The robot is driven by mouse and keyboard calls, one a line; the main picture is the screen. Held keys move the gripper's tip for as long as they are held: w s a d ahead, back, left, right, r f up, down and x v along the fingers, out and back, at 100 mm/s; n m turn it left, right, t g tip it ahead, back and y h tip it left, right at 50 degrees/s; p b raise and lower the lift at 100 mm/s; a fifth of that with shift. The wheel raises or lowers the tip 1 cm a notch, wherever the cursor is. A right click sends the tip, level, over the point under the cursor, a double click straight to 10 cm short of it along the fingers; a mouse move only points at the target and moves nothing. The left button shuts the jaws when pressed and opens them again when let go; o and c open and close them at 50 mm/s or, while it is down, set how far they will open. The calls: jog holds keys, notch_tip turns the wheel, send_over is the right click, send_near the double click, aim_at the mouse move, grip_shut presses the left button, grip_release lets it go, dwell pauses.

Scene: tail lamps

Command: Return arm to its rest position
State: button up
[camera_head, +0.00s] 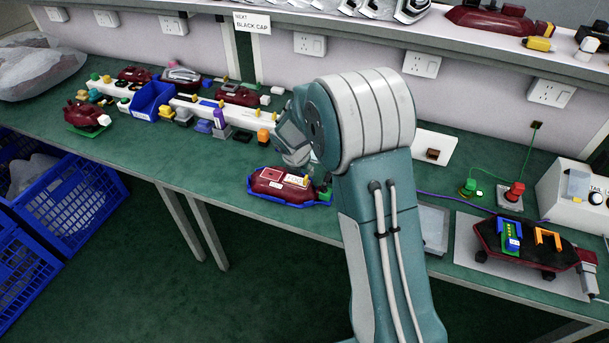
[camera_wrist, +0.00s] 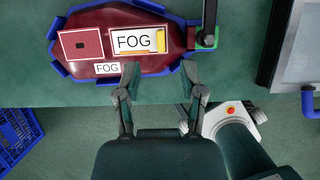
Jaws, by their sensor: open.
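My gripper (camera_wrist: 160,84) shows in the wrist view with its two fingers spread apart and nothing between them. Its fingertips appear near the lower edge of a dark red tail lamp (camera_wrist: 84,28) in a blue holder (camera_wrist: 58,72). The lamp carries two plates marked FOG and a yellow piece (camera_wrist: 160,40). In the head view my arm (camera_head: 375,190) rises in front of the bench and bends over near the same lamp (camera_head: 268,186). The fingers are hard to make out there; I cannot tell whether they touch the lamp.
The green bench (camera_head: 190,166) holds several lamps, small coloured parts and a blue bin (camera_head: 152,101) at left. A shelf (camera_head: 290,24) runs above. At right are red and green buttons, a white control box (camera_head: 575,190) and another lamp (camera_head: 525,240). Blue crates (camera_head: 75,195) stand at left.

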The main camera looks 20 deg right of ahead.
jog(key=s+r+m+y, duration=0.1)
jog(key=s+r+m, duration=1.3)
jog(key=r, duration=0.5)
jog(key=s+a+r+m+t+y, duration=0.1)
jog(key=s+r+m+t, duration=0.1)
jog(key=s+m, duration=1.2)
jog(key=s+r, duration=0.1)
jog(key=s, duration=0.4)
jog(key=shift+r+m+y, duration=0.2)
jog(key=shift+m+y, duration=0.2)
